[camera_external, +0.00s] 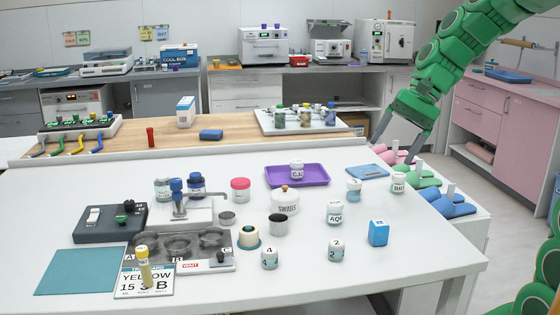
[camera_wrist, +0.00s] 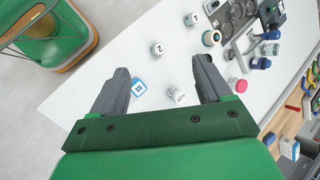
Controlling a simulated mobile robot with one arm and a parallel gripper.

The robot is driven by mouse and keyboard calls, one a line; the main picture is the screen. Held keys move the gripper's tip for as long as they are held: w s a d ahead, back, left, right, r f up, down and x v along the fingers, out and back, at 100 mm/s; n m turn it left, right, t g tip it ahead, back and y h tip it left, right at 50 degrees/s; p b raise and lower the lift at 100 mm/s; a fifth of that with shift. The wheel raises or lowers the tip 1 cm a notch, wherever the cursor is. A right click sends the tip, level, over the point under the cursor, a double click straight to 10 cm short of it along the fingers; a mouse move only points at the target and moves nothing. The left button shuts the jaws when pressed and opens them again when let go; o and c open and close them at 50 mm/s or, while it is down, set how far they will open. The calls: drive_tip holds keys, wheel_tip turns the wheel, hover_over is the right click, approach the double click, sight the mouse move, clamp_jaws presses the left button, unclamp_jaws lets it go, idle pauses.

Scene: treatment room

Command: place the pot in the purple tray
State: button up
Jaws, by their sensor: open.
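The purple tray (camera_external: 318,181) lies on the white table; a white-lidded jar (camera_external: 297,170) appears to stand in it. A white lidded pot marked SWABS (camera_external: 285,202) stands on the table in front of the tray. Several smaller white jars stand nearby, including one marked 2 (camera_external: 336,250), one marked 4 (camera_external: 269,258) and one marked AQ (camera_external: 335,213). My gripper (camera_external: 400,138) is open and empty, raised beyond the table's right end, apart from the pots. In the wrist view, my open gripper (camera_wrist: 162,66) has jars below it; I cannot make out the tray there.
A blue box (camera_external: 378,233) stands near the table's right side. A yellow tube (camera_external: 143,268) stands on a card at front left. The front right tabletop is clear.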

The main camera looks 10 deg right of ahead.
drive_tip(key=s+d+f+n+h, duration=0.1)
drive_tip(key=s+d+n+h, duration=0.1)
drive_tip(key=s+d, duration=0.6)
drive_tip(key=s+d+f+n+h, duration=0.1)
drive_tip(key=s+d+h, duration=0.3)
drive_tip(key=s+d, duration=0.4)
drive_tip(key=s+n, duration=0.1)
drive_tip(key=s, duration=0.4)
drive_tip(key=shift+d+n, duration=0.4)
